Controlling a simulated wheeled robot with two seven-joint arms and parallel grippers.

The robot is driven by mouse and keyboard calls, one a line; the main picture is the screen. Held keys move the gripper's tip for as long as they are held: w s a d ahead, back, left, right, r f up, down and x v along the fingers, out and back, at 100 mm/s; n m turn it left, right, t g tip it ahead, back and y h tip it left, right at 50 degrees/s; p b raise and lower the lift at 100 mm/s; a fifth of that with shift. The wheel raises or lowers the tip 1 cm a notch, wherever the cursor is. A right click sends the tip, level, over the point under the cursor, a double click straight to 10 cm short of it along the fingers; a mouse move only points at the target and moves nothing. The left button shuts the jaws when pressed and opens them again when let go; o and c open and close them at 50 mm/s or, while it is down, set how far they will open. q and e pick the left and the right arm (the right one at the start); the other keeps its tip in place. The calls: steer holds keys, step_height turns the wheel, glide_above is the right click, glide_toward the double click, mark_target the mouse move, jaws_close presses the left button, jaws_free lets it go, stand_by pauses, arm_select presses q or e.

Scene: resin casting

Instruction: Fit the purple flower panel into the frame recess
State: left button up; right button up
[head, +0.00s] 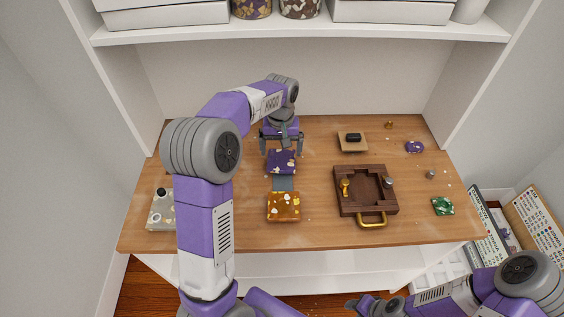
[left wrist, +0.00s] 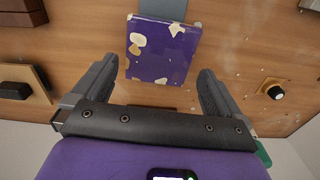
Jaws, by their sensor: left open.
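The purple flower panel (head: 282,161), flecked with white and gold pieces, lies on the table at the end of a grey-blue strip (head: 283,184). It also shows in the left wrist view (left wrist: 160,55). My left gripper (head: 281,150) is open and empty at the panel's back edge. In the left wrist view its fingers (left wrist: 156,80) stand on either side of that edge, apart from it. The dark brown wooden frame (head: 340,203), with a square recess and a brass handle, lies to the right. My right gripper (head: 365,305) is at the bottom edge; its jaws are unclear.
An orange panel (head: 283,206) lies in front of the strip. A tan block (head: 352,148) with a black piece is behind the frame. A green piece (head: 442,206) and a purple ring-like piece (head: 414,147) lie right.

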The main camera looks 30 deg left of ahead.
mark_target(281, 159)
arm_select(q)
step_height(281, 159, down, 4)
steer(key=shift+s+d+r+b, duration=0.1)
steer(key=shift+s+r+b, duration=0.1)
steer(key=shift+b, duration=0.5)
steer(key=shift+w+r, duration=0.1)
steer(key=c, duration=0.7)
steer(key=shift+r, duration=0.1)
steer(key=shift+c, duration=0.2)
